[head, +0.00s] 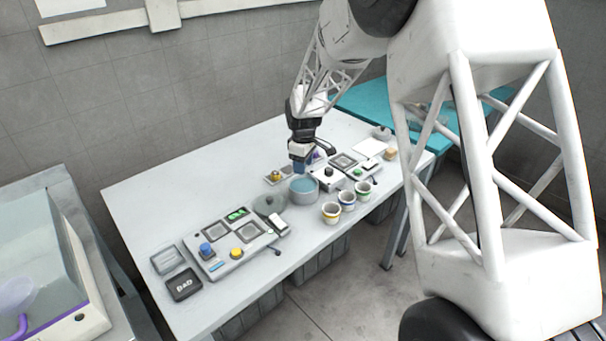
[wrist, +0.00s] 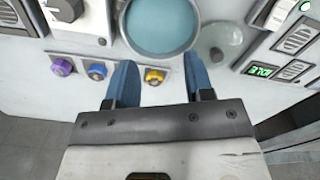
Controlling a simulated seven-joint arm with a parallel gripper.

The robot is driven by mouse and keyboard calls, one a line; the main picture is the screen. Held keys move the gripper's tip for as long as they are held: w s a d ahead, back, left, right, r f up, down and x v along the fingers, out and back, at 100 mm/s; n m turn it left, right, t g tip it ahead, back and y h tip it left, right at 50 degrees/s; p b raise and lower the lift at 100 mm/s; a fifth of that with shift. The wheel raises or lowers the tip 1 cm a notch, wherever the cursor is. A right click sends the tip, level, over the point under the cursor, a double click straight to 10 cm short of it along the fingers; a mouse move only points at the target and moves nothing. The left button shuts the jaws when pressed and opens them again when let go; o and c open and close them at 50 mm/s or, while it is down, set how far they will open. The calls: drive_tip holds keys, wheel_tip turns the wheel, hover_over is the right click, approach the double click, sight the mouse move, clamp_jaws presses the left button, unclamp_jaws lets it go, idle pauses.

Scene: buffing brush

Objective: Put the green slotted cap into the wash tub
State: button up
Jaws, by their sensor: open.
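My gripper (head: 301,167) is open and points down behind the wash tub; its two blue fingers also show in the wrist view (wrist: 158,62). The round grey wash tub (head: 304,198) holds blue liquid and shows at the top of the wrist view (wrist: 120,22). A yellow cap (wrist: 155,77) lies between the fingers in the wrist picture, apart from both. A blue cap (wrist: 97,72) and a purple cap (wrist: 62,67) sit left of it. I cannot make out a green slotted cap; the left finger covers the spot between the blue and yellow caps.
Yellow-, blue- and green-banded cups (head: 331,214) stand in front of the tub. A glass lid or dish (head: 269,204) lies left of it. A control box with buttons (head: 232,246) is further left, another box (head: 344,164) right. The white table (head: 160,205) is bare at back left.

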drive_tip(key=shift+r, duration=0.9)
drive_tip(key=s+d+r+m+t, duration=0.1)
drive_tip(key=s+d+r+m, duration=0.2)
drive_tip(key=s+d+r, duration=0.65)
drive_tip(key=s+d+r+m, duration=0.45)
drive_tip(key=s+r, duration=0.25)
drive_tip(key=s, duration=0.5)
drive_tip(key=s+d+m, duration=0.3)
drive_tip(key=s+d, duration=0.1)
drive_tip(key=s, duration=0.9)
drive_tip(key=s+d+r+m+t, duration=0.1)
drive_tip(key=s+d+m, duration=0.2)
drive_tip(key=s, duration=1.1)
drive_tip(key=shift+d+r+t, duration=0.25)
drive_tip(key=shift+d+t, duration=0.05)
drive_tip(key=shift+d, duration=0.4)
